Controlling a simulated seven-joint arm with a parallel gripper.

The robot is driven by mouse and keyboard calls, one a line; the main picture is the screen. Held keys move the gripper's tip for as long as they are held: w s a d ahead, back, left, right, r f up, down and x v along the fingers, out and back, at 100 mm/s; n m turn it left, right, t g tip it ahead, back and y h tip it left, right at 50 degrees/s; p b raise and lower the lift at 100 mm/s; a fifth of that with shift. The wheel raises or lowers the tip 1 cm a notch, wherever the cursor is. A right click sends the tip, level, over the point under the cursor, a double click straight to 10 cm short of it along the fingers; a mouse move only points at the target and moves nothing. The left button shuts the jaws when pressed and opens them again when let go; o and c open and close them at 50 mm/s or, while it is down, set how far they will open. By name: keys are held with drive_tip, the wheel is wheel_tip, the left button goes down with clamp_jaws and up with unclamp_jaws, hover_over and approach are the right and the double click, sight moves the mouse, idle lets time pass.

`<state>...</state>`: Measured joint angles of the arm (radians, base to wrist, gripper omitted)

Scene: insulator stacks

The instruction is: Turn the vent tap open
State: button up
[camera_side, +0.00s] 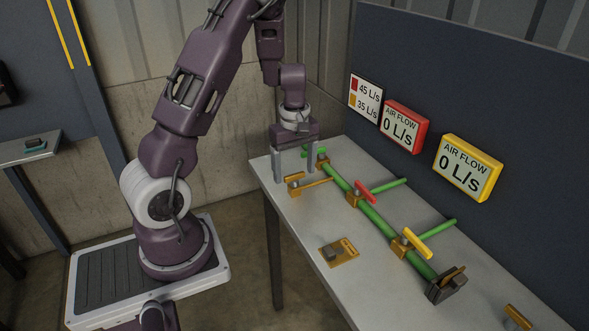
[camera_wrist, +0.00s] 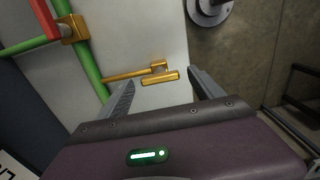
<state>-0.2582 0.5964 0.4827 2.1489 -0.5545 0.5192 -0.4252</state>
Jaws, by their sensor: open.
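A small brass tap (camera_side: 294,179) ends a thin brass branch (camera_side: 318,183) off the green pipe at the far end of the table; I take it as the vent tap, though no label is readable. In the wrist view its flat gold handle (camera_wrist: 160,78) lies roughly in line with the brass branch (camera_wrist: 125,75). My gripper (camera_side: 295,180) points down over this tap, fingers apart and empty. In the wrist view the gripper (camera_wrist: 160,80) has a finger on either side of the handle, with visible gaps. Contact or exact height is unclear.
The green pipe (camera_side: 374,215) carries a red-handled tap (camera_side: 366,191) and a yellow-handled tap (camera_side: 417,243). A brass plate (camera_side: 339,252) lies in front. Red (camera_side: 404,125) and yellow (camera_side: 468,167) displays both read 0 L/s. The table's front left is clear.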

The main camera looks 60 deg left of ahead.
sight(294, 174)
wheel_tip(294, 174, up, 7)
drive_tip(key=shift+f, duration=0.15)
